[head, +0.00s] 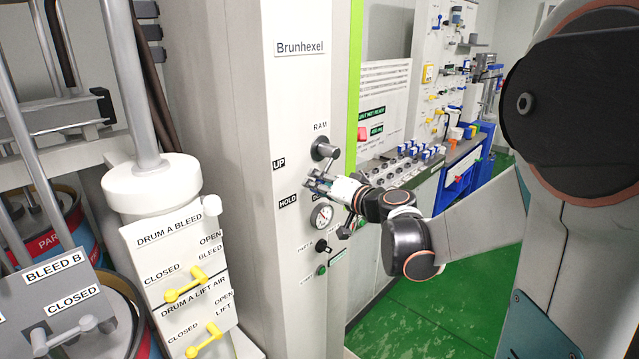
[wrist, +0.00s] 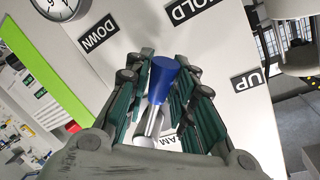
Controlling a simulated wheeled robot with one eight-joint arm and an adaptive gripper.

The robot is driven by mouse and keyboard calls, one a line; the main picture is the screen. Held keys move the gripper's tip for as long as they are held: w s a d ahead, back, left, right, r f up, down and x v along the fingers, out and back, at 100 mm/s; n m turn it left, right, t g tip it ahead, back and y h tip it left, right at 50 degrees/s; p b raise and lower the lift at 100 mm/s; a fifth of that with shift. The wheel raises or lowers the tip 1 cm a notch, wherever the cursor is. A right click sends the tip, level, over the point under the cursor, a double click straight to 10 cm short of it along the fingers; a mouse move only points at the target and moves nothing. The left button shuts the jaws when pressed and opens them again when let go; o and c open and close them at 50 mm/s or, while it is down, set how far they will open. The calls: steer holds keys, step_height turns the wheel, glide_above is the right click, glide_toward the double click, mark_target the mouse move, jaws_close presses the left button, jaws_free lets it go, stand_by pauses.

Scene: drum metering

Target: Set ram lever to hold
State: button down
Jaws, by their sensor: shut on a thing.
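The ram lever has a blue knob (wrist: 164,74) on a silver shaft, seen in the wrist view between my two green-padded fingers. In the head view its grey pivot (head: 325,150) sits under the RAM label on the white column. My gripper (head: 319,184) is just below that pivot, shut on the lever, and hides most of it. The UP label (head: 279,164) is left of the pivot, and the HOLD label (head: 288,201) is lower left. The DOWN label (wrist: 98,33) shows in the wrist view. The knob points towards the side between HOLD and DOWN; the exact setting is hard to tell.
A round gauge (head: 321,216) is just below my gripper, with a black knob (head: 322,246) and a green button under it. At the left is a drum valve panel with yellow levers (head: 186,285). Green floor (head: 425,305) is open at the right.

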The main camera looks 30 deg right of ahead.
stand_by(0.3)
steer(key=c, duration=1.3)
jaws_free()
steer(key=shift+s, duration=0.1)
steer(key=shift+c, duration=0.2)
steer(key=v, duration=0.7)
steer(key=shift+s, duration=0.2)
